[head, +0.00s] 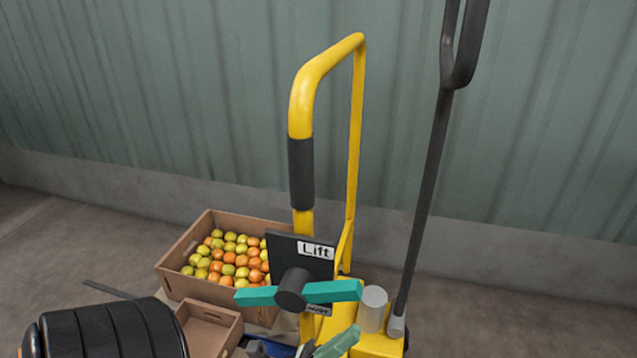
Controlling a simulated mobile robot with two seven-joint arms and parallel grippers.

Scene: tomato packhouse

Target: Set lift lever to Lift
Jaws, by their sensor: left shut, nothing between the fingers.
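The lift lever (331,291) is a teal bar through a dark round hub (291,289), mounted on a black plate (284,249) on the yellow lift truck (302,112). The bar lies nearly level. A white "Lift" label (316,250) sits above its right arm. A second label (318,309) just below that arm is partly covered and hard to read. My left gripper (345,336), with pale green fingers, is at the bottom, below and right of the hub. Its fingers are shut and empty, and look apart from the lever. My right gripper is out of view.
A cardboard box (172,262) of orange and yellow-green tomatoes stands behind and left of the lever, with a smaller box (228,321) in front. A grey cylinder (373,308) and a black pump handle (424,200) rise on the right. A corrugated wall (150,100) stands behind.

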